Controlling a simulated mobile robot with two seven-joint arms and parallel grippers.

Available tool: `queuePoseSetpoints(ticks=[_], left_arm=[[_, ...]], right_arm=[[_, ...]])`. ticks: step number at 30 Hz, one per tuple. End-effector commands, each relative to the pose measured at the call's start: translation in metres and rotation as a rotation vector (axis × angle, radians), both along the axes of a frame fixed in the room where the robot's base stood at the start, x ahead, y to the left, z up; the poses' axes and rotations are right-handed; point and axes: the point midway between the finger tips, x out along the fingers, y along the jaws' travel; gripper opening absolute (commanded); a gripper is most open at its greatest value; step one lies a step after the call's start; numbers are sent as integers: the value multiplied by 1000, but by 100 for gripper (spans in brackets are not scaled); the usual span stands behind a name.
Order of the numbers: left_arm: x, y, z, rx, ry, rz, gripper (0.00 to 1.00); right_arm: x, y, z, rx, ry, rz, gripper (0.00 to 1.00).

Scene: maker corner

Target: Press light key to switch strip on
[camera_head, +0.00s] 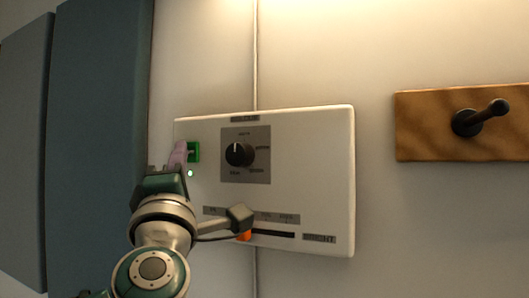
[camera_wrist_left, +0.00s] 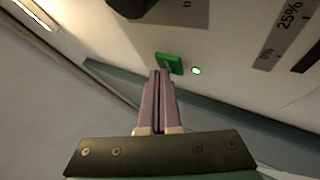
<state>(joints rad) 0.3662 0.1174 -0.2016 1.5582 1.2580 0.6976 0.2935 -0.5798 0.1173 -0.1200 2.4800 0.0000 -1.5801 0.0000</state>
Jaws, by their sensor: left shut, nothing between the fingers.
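The white control panel (camera_head: 310,180) is on the wall. Its green light key (camera_head: 195,151) is at the upper left, partly covered by my fingers; it also shows in the left wrist view (camera_wrist_left: 176,66). A small green lamp (camera_head: 191,173) beside the key is lit, also in the left wrist view (camera_wrist_left: 196,71). My left gripper (camera_head: 183,150) is shut and empty, its mauve fingertips (camera_wrist_left: 160,73) at the key, seemingly touching it. A bright light strip (camera_wrist_left: 33,13) shows at the upper left of the left wrist view. My right gripper is out of view.
The panel has a black rotary knob (camera_head: 239,154) and, lower down, a slider slot with an orange handle (camera_head: 244,237) close to my left arm. A wooden board with a black peg (camera_head: 481,117) is at the right. Blue-grey panels (camera_head: 98,130) stand at the left.

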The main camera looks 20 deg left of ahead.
Motion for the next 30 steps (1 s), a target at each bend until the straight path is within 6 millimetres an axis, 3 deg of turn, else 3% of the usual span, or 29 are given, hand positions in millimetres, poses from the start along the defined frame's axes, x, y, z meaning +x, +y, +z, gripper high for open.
queuePoseSetpoints(ticks=[14,30], left_arm=[[-10,1,1,-1,0,1,0],[-63,5,1,0,2,0,0]], right_arm=[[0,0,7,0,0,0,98],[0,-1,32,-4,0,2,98]])
